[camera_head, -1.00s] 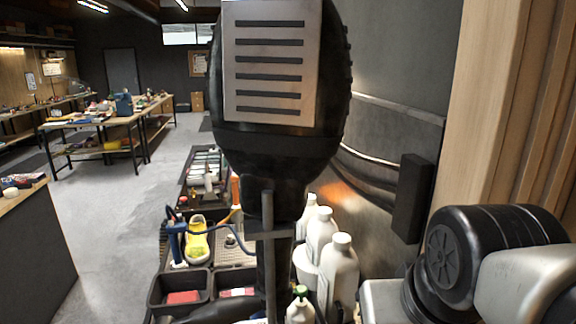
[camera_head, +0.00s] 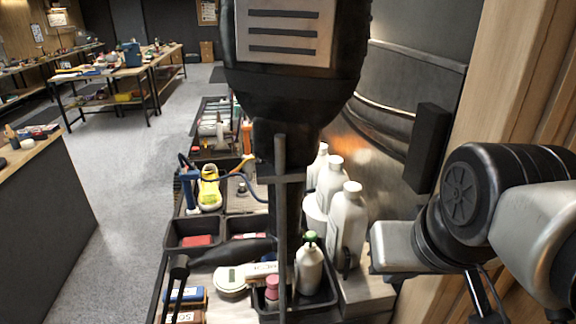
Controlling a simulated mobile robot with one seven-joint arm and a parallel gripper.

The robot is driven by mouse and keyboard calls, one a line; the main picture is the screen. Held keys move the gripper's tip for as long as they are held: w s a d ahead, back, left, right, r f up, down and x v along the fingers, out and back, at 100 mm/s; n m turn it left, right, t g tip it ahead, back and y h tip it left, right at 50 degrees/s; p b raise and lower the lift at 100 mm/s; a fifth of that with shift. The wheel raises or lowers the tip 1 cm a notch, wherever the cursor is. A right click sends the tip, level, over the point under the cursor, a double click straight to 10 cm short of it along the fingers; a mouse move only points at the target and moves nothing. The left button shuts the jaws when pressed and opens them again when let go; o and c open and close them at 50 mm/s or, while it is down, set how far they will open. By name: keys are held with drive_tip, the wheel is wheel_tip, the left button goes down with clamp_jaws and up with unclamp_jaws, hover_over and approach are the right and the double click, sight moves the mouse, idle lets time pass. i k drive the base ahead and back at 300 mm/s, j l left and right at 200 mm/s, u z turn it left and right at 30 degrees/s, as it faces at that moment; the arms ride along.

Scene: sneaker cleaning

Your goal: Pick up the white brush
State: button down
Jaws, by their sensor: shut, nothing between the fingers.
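I cannot pick out the white brush for certain. A small whitish block with dark marks (camera_head: 262,268) lies on the bench between a pale round tin (camera_head: 231,281) and a white bottle with a green top (camera_head: 309,266); it is too small to tell what it is. My arm shows at the right edge as silver and black links, but I do not make out my gripper.
A yellow shoe (camera_head: 209,190) and black bins (camera_head: 192,227) are to the left.

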sight(254, 272)
drive_tip(key=k+j+z, duration=0.25)
drive_tip(key=j+z, duration=0.15)
drive_tip(key=j, duration=0.15)
drive_tip(key=k+j+z, duration=0.85)
drive_tip(key=i, duration=0.45)
